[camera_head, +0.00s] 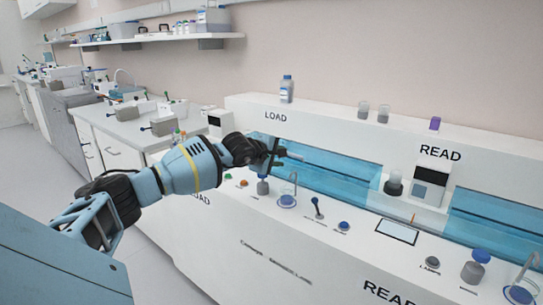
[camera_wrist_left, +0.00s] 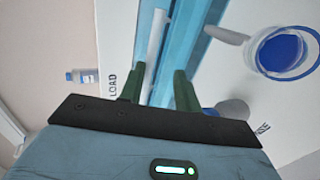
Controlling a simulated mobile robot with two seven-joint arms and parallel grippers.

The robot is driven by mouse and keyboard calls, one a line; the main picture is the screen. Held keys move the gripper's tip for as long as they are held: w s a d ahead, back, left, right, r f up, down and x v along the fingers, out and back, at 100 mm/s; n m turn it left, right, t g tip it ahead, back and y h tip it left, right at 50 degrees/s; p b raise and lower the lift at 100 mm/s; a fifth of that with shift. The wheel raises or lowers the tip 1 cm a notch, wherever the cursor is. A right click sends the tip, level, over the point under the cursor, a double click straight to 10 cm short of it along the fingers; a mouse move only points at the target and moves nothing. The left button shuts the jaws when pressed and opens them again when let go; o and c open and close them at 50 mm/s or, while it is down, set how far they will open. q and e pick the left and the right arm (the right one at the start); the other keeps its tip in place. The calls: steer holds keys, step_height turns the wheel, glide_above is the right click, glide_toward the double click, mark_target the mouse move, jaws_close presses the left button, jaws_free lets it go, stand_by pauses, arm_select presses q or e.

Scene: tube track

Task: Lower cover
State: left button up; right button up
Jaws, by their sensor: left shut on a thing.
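The LOAD-side cover (camera_head: 335,172) is a clear blue panel along the white machine's long opening; it also shows in the left wrist view (camera_wrist_left: 186,45). A pale bar (camera_head: 295,156) lies along the cover's left part, and it runs between my fingers in the left wrist view (camera_wrist_left: 153,50). My left gripper (camera_head: 277,152) is at the left end of the cover, below the LOAD label, its fingers closed around this bar. It also shows in the left wrist view (camera_wrist_left: 160,75). The exact contact is partly hidden by the fingers. My right gripper is not in view.
A second blue cover (camera_head: 500,222) lies to the right under READ. A bottle (camera_head: 287,89) stands on the machine's top.

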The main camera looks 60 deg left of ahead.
arm_select(q)
steer(key=b+v, duration=0.1)
steer(key=v, duration=0.6)
stand_by(0.6)
